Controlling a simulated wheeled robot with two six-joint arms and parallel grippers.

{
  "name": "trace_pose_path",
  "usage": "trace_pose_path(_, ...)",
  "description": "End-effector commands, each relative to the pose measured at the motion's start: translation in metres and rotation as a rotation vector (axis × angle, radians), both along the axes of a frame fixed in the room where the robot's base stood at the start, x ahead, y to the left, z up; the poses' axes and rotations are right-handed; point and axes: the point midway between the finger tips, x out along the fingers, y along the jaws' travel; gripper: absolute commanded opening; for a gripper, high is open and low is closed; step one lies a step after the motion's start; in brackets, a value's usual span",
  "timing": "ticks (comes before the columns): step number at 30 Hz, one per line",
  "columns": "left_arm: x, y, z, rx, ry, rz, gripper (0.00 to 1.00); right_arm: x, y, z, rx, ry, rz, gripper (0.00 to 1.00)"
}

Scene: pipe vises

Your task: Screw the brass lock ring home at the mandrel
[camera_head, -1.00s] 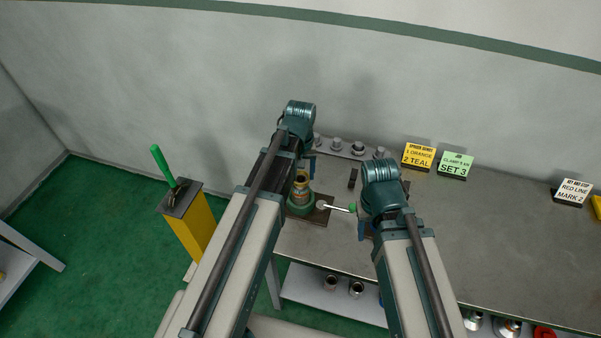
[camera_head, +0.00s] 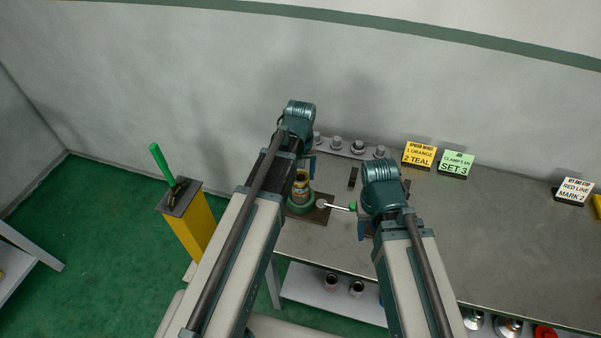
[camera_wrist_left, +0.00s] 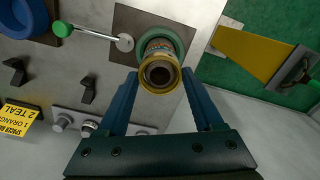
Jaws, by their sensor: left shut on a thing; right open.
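The brass lock ring (camera_wrist_left: 158,82) sits around the top of the mandrel (camera_wrist_left: 160,52), which stands upright in a green collar (camera_wrist_left: 178,38). The mandrel (camera_head: 301,188) and green collar (camera_head: 299,211) also show in the head view, beside my left arm. My left gripper (camera_wrist_left: 160,74) is shut on the ring, with one blue finger on either side of it. In the head view the arm mostly hides this gripper. My right gripper (camera_head: 362,228) is open to the right of the mandrel, its fingers largely hidden by its wrist.
A lever with a green knob (camera_wrist_left: 62,29) lies between the mandrel and my right gripper. Short posts stand on a rail (camera_head: 348,153) at the back. Label cards (camera_head: 418,156) stand further right. A yellow pedestal (camera_head: 188,226) is left of the bench.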

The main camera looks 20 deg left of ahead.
Motion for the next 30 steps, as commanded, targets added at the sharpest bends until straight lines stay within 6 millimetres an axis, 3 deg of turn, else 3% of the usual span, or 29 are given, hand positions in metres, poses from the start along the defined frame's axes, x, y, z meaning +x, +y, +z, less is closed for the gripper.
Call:
trace_pose_path(11, 0.0, 0.0, -0.0082, 0.0, 0.0, 0.0, 0.15, 0.0, 0.0, -0.0083, 0.0, 0.0, 0.0, 0.5)
trace_pose_path(12, 0.0, 0.0, -0.0073, 0.0, 0.0, 0.0, 0.73, 0.0, 0.0, -0.0072, 0.0, 0.0, 0.0, 0.5)
trace_pose_path(17, 0.0, 0.0, -0.007, 0.0, 0.0, 0.0, 1.0, 0.0, 0.0, -0.007, 0.0, 0.0, 0.0, 0.5)
trace_pose_path(30, 0.0, 0.0, 0.0003, 0.0, 0.0, 0.0, 1.0, 0.0, 0.0, 0.0003, 0.0, 0.0, -0.001, 0.5)
